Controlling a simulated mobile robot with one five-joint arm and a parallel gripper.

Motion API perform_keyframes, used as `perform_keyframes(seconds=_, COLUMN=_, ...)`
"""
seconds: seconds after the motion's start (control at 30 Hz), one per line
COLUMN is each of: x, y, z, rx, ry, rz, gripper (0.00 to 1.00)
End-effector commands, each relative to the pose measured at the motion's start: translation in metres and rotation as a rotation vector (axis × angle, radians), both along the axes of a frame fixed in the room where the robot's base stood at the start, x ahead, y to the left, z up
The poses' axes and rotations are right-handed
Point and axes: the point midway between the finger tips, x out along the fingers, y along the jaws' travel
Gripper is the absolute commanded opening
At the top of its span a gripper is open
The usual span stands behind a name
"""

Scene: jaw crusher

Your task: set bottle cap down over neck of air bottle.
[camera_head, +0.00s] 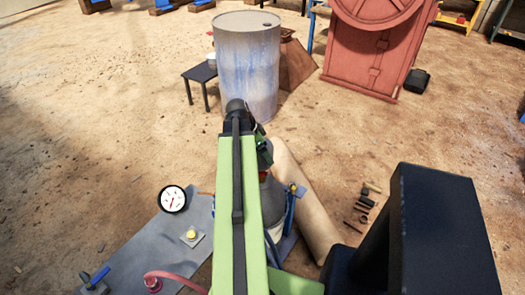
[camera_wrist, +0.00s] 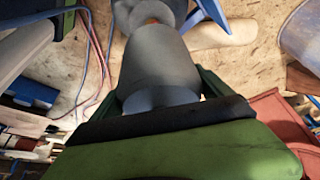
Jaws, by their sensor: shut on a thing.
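My gripper (camera_wrist: 160,92) is shut on the bottle cap (camera_wrist: 160,62), a plain grey, slightly tapered cylinder between the dark green fingers in the wrist view. Beyond the cap's far end is the grey top of the air bottle (camera_wrist: 140,12), with a bit of orange at its neck. The cap hides most of this neck, so I cannot tell whether they touch. In the head view my arm covers the cap and much of the gripper (camera_head: 265,154). The grey shoulder of the air bottle (camera_head: 273,205) shows just right of the arm.
A blue clamp-like part (camera_head: 291,203) stands beside the bottle. A grey sheet (camera_head: 165,245) carries a round gauge (camera_head: 173,199) and a yellow-knobbed part (camera_head: 191,235). Small tools (camera_head: 363,210) lie on the ground at right. A large drum (camera_head: 247,65) stands farther back.

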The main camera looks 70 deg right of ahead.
Motion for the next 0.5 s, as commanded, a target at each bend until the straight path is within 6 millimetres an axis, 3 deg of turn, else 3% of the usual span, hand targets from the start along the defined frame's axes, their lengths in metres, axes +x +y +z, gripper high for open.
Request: perform_keyframes(seconds=0.5, x=0.001, y=0.0, z=-0.047, rx=0.0, ry=0.0, rz=0.001, gripper=0.31)
